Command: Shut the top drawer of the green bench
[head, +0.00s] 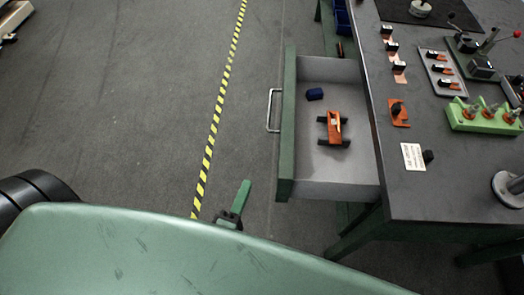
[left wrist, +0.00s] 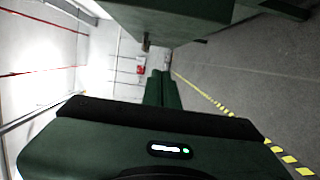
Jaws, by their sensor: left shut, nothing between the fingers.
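The top drawer (head: 288,135) of the green bench (head: 374,222) stands pulled well out to the left in the head view. Its green front carries a metal bar handle (head: 270,110). My left gripper (head: 245,188) is shut and empty, in front of the drawer's near corner and below the handle in the picture, apart from both. Its closed green fingers also show in the left wrist view (left wrist: 163,90). My right gripper is not in view.
The dark bench top (head: 440,190) holds several orange parts, a green block with pegs (head: 484,117) and a white label card (head: 412,156). A yellow-black floor stripe (head: 212,135) runs left of the drawer. The grey floor between stripe and drawer is clear.

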